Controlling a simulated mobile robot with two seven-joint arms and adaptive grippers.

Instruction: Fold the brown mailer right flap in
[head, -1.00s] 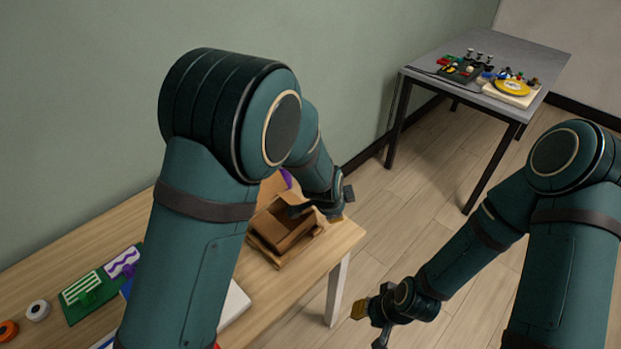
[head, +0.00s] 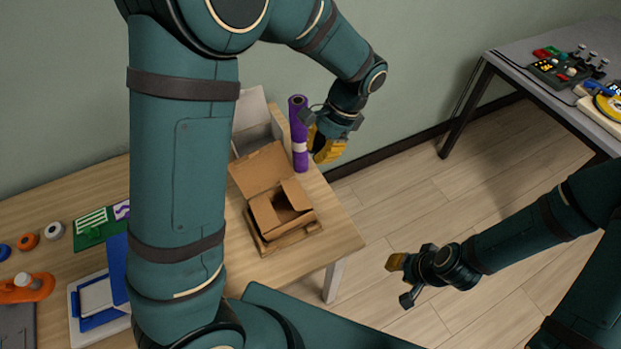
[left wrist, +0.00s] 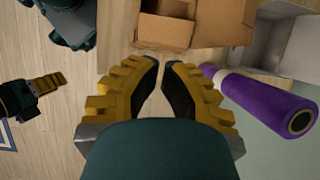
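The brown mailer (head: 284,228) stands open near the right end of the wooden table. Its lid (head: 262,170) is raised at the back. A flap (head: 298,194) stands up at its right side, and another (head: 265,214) at its left; the inside is dark. Part of the mailer also shows at the top of the left wrist view (left wrist: 165,32). My left gripper (head: 326,146) is empty, above and behind the mailer's right side, apart from it. Its fingers (left wrist: 162,72) have a narrow gap between them. My right gripper (head: 398,280) is empty, fingers apart, off the table to the right.
A purple roll (head: 297,125) stands close beside my left gripper, with a pale open box (head: 253,125) behind the mailer. Tapes, a green board (head: 92,228) and blue items lie left on the table. A grey table (head: 520,78) stands far right. Floor is clear between.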

